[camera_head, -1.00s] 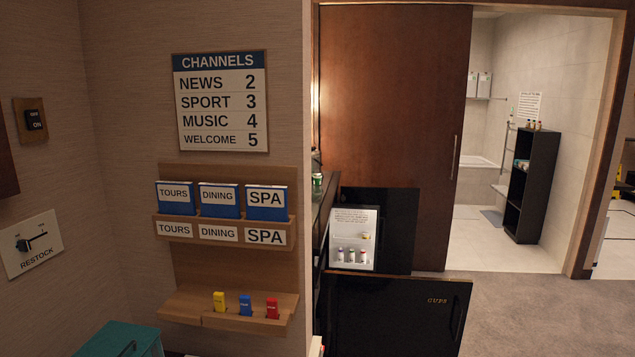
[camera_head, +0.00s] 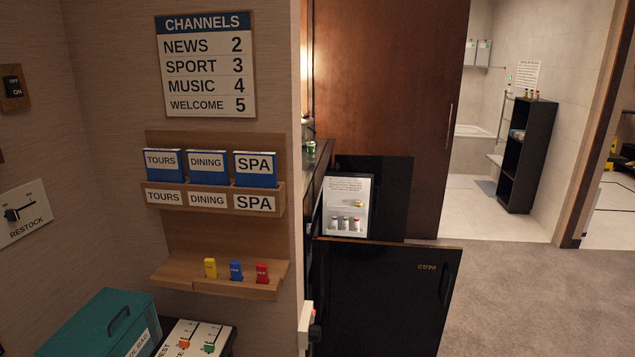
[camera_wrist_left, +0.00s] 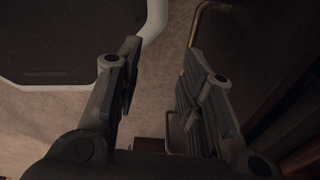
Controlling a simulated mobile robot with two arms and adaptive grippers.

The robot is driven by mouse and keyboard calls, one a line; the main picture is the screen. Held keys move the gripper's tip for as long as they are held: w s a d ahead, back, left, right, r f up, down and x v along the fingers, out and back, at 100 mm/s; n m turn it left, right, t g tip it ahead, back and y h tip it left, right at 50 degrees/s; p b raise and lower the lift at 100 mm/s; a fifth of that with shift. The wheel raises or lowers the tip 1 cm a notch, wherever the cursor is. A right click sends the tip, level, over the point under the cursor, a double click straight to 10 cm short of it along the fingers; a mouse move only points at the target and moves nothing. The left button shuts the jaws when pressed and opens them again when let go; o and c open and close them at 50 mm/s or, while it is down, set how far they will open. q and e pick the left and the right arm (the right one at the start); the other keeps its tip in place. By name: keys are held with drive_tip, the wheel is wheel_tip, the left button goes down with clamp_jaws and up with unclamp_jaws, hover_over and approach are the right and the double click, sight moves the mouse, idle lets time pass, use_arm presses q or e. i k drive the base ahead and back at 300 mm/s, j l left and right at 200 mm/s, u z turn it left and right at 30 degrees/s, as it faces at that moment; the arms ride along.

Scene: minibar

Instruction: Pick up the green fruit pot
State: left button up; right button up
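I cannot make out a green fruit pot for certain in either view. A small green-and-white container (camera_head: 311,148) stands on the counter beyond the wall edge in the head view; it is too small to identify. My left gripper (camera_wrist_left: 157,90) shows in the left wrist view with its two fingers apart and nothing between them, above carpeted floor. Neither gripper shows in the head view.
A teal box (camera_head: 95,325) and a panel with knobs (camera_head: 195,338) are at lower left. Carpet (camera_head: 520,290) is clear at right.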

sight(311, 144)
drive_tip(key=i+l+z, duration=0.35)
drive_tip(key=l, duration=0.25)
drive_tip(key=i+l+z, duration=0.75)
drive_tip(key=i+l, duration=0.15)
drive_tip(key=i+l+z, duration=0.1)
drive_tip(key=i, duration=0.5)
drive_tip(key=i+l+z, duration=0.1)
drive_tip(key=i+l, duration=0.15)
drive_tip(key=i, duration=0.4)
drive_tip(key=i+l+z, duration=0.15)
drive_tip(key=i, duration=0.45)
drive_tip(key=i+j+u, duration=0.2)
drive_tip(key=i+u, duration=0.25)
drive_tip(key=i, duration=0.2)
drive_tip(key=i+u, duration=0.45)
drive_tip(key=i, duration=0.15)
drive_tip(key=i+l+u, duration=0.4)
drive_tip(key=i, duration=0.2)
drive_tip(key=i+j+u, duration=0.2)
drive_tip(key=i+u, duration=0.7)
drive_tip(key=i+l+u, duration=0.1)
drive_tip(key=i+u, duration=0.35)
drive_tip(key=i+l+u, duration=0.2)
drive_tip(key=u, duration=0.25)
drive_tip(key=i+l, duration=0.05)
drive_tip(key=i, duration=0.05)
